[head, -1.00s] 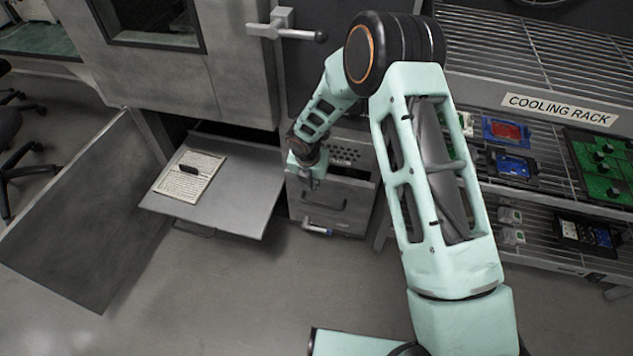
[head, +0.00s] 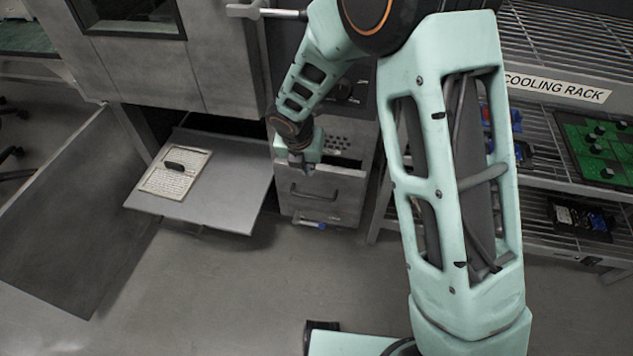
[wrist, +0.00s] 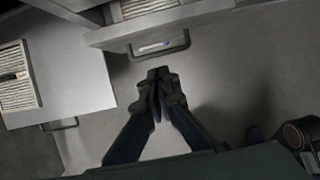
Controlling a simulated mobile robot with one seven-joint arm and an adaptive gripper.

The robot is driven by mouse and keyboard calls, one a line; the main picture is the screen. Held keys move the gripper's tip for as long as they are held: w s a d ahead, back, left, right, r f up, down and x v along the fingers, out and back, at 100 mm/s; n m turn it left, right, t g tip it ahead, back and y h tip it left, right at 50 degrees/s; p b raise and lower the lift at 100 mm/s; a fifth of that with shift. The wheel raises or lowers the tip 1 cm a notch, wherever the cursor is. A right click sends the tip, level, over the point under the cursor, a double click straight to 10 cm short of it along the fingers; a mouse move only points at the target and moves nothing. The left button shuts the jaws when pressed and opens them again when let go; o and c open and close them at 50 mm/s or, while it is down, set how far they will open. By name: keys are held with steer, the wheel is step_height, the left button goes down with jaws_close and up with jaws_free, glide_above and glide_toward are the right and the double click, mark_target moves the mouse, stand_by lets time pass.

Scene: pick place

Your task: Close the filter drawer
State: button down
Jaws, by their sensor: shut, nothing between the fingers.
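The filter drawer (head: 335,200) is a grey metal drawer with a bar handle, low in the cabinet in the head view. In the wrist view its handle (wrist: 160,47) is at the top, and a pale pleated filter (wrist: 150,8) shows behind the drawer front, so it stands at least partly open. My gripper (head: 303,170) is at the upper left of the drawer front. In the wrist view my gripper (wrist: 158,74) is shut and empty, its fingertips just below the handle in the picture. Whether they touch the drawer cannot be told.
A hinged panel (head: 75,215) stands open further left. The cooling rack (head: 555,88) is at right. The floor in front is clear.

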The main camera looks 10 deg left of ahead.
mark_target(320, 173)
steer(key=shift+t, duration=0.3)
steer(key=b+x, duration=0.2)
steer(key=x, duration=0.1)
steer(key=d+b+x, duration=0.1)
steer(key=b+x, duration=0.1)
steer(key=x, duration=0.2)
steer(key=w+d+b+x, duration=0.1)
steer(key=b+x, duration=0.2)
steer(key=x, duration=0.1)
steer(key=shift+w+r, duration=0.15)
steer(key=shift+w, duration=0.55)
steer(key=shift+r, duration=0.1)
